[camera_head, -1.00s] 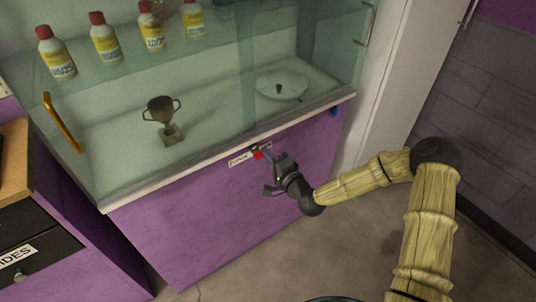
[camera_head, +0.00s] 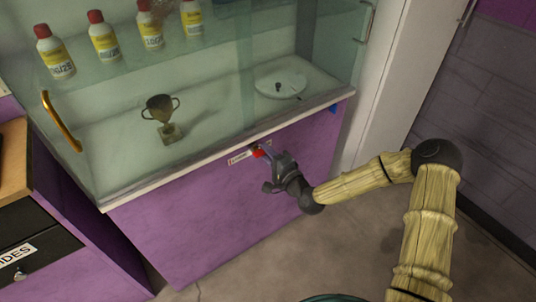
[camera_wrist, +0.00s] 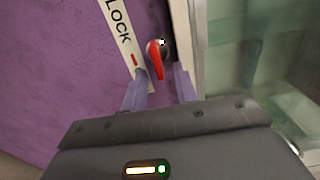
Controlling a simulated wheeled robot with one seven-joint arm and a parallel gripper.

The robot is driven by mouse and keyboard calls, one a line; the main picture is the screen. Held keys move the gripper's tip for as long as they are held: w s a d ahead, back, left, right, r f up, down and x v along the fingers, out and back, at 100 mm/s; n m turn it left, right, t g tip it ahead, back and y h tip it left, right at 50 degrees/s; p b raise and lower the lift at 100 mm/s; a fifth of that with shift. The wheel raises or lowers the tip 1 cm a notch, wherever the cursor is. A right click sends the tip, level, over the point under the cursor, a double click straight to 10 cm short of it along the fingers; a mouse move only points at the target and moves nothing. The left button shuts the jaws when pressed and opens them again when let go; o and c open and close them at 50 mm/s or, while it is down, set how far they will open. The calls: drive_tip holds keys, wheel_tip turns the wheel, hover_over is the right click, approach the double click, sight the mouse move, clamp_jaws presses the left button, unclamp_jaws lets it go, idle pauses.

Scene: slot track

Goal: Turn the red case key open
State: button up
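The red case key (camera_head: 257,152) is on the purple front of the display case, just under the white ledge. In the wrist view the key (camera_wrist: 157,60) is a red lever on a round shiny lock, beside a white label (camera_wrist: 120,35) reading "LOCK". Its red end points down, tilted slightly right, toward my gripper. My gripper (camera_wrist: 160,80) is open, with one purple finger on each side of the key's lower end. A gap shows on both sides, so I see no clear grip. In the head view my gripper (camera_head: 267,158) is at the key, partly hiding it.
Above is the glass case (camera_head: 215,100) with a trophy (camera_head: 161,115), a white round plate (camera_head: 280,83) and several bottles on a shelf. The white ledge (camera_head: 190,165) runs close over the key. A brown-topped drawer unit (camera_head: 35,240) stands left. Open floor lies right.

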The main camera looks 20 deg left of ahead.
drive_tip(key=v, duration=1.7)
drive_tip(key=shift+s+p, duration=0.25)
drive_tip(key=shift+p, duration=0.1)
drive_tip(key=shift+d, duration=0.15)
